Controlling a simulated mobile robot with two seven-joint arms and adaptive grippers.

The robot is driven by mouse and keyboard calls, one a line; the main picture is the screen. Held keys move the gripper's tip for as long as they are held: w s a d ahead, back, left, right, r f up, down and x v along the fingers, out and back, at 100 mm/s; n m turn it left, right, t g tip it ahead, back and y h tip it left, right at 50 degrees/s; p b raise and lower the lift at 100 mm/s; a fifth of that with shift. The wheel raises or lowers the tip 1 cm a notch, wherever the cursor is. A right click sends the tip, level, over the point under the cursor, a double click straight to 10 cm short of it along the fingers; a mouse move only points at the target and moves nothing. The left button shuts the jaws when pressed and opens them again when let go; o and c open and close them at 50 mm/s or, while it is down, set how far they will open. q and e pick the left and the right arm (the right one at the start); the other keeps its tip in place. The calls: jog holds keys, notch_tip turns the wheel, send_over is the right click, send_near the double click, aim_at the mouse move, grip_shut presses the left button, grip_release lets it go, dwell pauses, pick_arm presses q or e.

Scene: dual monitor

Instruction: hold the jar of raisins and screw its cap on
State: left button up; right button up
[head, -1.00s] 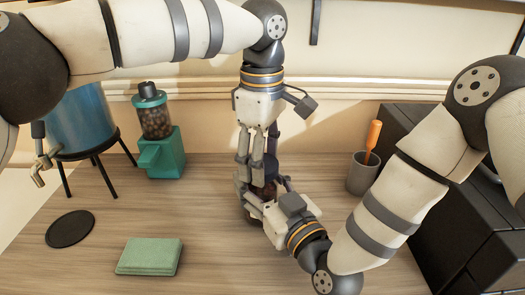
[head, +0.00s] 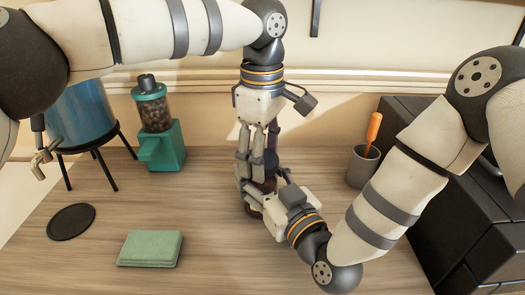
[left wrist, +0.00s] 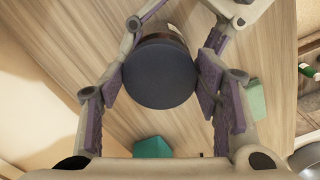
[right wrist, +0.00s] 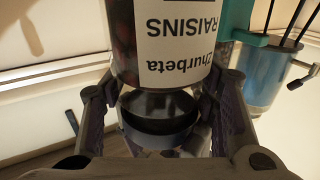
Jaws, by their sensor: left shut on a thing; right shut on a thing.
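My left gripper (head: 258,160) comes down from above and is shut on the round dark blue cap (left wrist: 160,73), its purple pads on opposite sides of it. The raisin jar (right wrist: 165,40) is upright under the cap. Its white label reads upside down in the right wrist view, and its brown side shows behind the cap in the left wrist view (left wrist: 165,30). My right gripper (head: 262,200) reaches in low from the right and is shut on the jar. In the head view the grippers hide most of jar and cap. I cannot tell whether the cap's thread is engaged.
A green dispenser (head: 160,148) and a blue tank (head: 82,115) on a black stand are at the back left. A black disc (head: 70,222) and a green cloth block (head: 150,248) lie in front. A grey cup (head: 362,168) and dark drawers (head: 480,200) are at right.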

pick_arm(q)
jog(key=shift+f, duration=0.5)
jog(key=shift+c, duration=0.3)
jog(key=shift+f, duration=0.2)
jog(key=shift+a+r+h, duration=0.15)
jog(key=shift+r+h, duration=0.15)
jog(key=shift+h, duration=0.1)
jog(key=shift+r, duration=0.2)
dwell(0.3)
jog(key=shift+f, duration=0.5)
jog(key=shift+o, duration=0.3)
jog(key=shift+f, duration=0.1)
jog(key=o, duration=0.3)
jog(key=shift+f, duration=0.1)
jog(key=shift+t, duration=0.3)
jog(key=shift+c, duration=0.3)
